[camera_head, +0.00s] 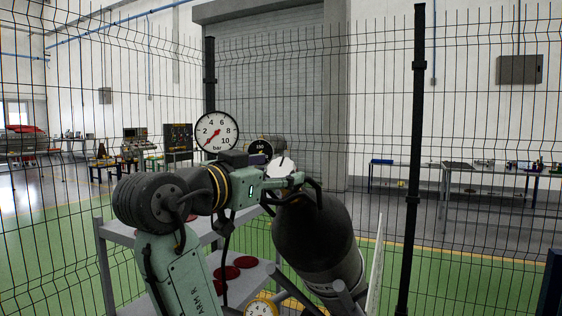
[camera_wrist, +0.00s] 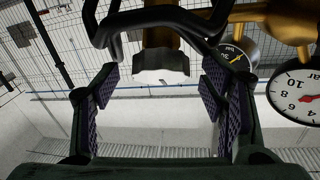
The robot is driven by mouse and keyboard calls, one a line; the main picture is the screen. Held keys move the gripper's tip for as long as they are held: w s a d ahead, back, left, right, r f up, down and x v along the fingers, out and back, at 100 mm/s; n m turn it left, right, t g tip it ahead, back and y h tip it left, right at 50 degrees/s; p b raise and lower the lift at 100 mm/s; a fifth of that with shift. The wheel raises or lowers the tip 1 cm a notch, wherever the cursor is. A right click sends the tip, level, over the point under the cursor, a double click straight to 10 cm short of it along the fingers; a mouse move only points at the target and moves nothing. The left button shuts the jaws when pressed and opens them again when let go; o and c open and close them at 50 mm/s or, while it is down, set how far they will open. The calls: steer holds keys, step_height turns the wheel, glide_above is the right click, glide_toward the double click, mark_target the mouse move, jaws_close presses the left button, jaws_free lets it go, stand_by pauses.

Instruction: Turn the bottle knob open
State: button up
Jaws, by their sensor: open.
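The dark gas bottle (camera_head: 312,238) stands tilted in the picture beside a grey shelf rack in the head view. A black guard (camera_wrist: 165,18) crosses the top of the wrist view. A dark grey knob (camera_wrist: 160,64) on a brass stem shows below the guard in the wrist view. My gripper (camera_wrist: 160,88) is open, with its purple-padded fingers apart on the left and right of the knob. I see a gap on both sides, and no contact shows.
A large white bar gauge (camera_head: 217,131) and a small black gauge (camera_head: 260,147) stand close behind my arm. Brass fittings (camera_wrist: 290,22) crowd the wrist view's upper right. A wire fence (camera_head: 380,130) stands behind the bottle. Another gauge (camera_head: 261,307) is low in front.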

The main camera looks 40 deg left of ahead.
steer(key=shift+w+a, duration=0.15)
steer(key=shift+w, duration=1.05)
steer(key=shift+c, duration=0.5)
steer(key=c, duration=1.1)
